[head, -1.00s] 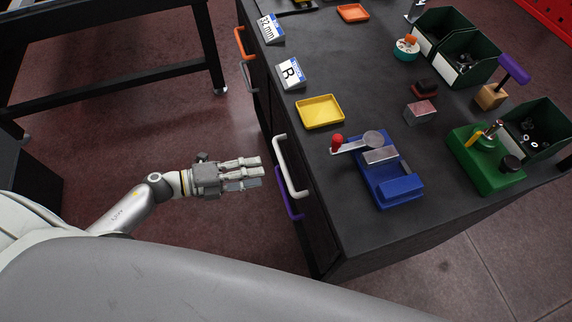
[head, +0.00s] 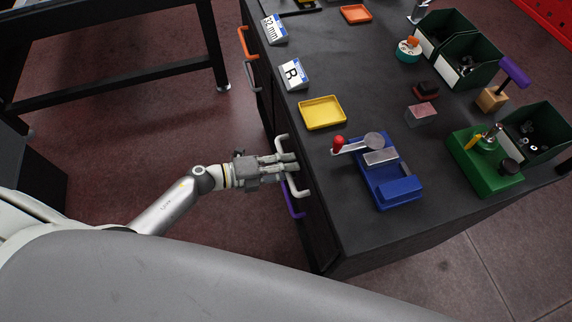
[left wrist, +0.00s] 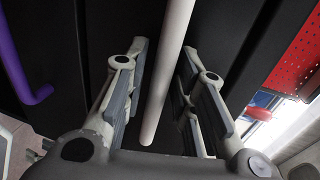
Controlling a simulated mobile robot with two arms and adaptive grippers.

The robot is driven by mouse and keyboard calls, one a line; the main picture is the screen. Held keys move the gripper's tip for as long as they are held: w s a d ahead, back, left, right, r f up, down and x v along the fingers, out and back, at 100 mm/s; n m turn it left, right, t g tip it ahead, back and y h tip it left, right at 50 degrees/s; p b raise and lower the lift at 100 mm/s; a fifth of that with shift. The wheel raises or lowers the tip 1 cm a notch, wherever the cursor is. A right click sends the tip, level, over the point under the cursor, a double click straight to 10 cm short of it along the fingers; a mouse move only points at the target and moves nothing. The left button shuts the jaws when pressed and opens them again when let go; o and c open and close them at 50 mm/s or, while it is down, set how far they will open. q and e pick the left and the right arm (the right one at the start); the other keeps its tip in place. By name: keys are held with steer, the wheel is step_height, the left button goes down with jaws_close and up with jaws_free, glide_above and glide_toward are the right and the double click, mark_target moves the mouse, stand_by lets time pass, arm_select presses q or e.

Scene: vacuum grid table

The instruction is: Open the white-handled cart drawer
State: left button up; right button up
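The white handle (head: 299,186) is on the side of the dark cart (head: 345,235), on the front face toward my left arm. My left gripper (head: 292,163) is at the middle of this handle and covers part of it in the head view. In the left wrist view the fingers (left wrist: 160,95) are apart, with the white handle (left wrist: 168,65) between them. Gaps show on both sides of the handle, so the fingers are not closed on it. The drawer looks closed. My right gripper is not in view.
A purple handle (head: 291,203) is below the white one. Grey (head: 252,78) and orange (head: 245,42) handles are farther along the cart. A yellow tray (head: 322,113) and a blue fixture (head: 390,183) stand on top.

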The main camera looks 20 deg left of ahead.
arm_select(q)
jaws_close()
steer(key=f+b+v, duration=0.1)
steer(key=f+v, duration=0.1)
steer(key=v, duration=1.1)
steer(key=a+f+b+v, duration=0.1)
steer(key=f+v, duration=0.2)
steer(key=v, duration=1.1)
steer(key=shift+s+a+f, duration=0.2)
steer(key=shift+s, duration=0.25)
steer(key=shift+o, duration=1.8)
jaws_free()
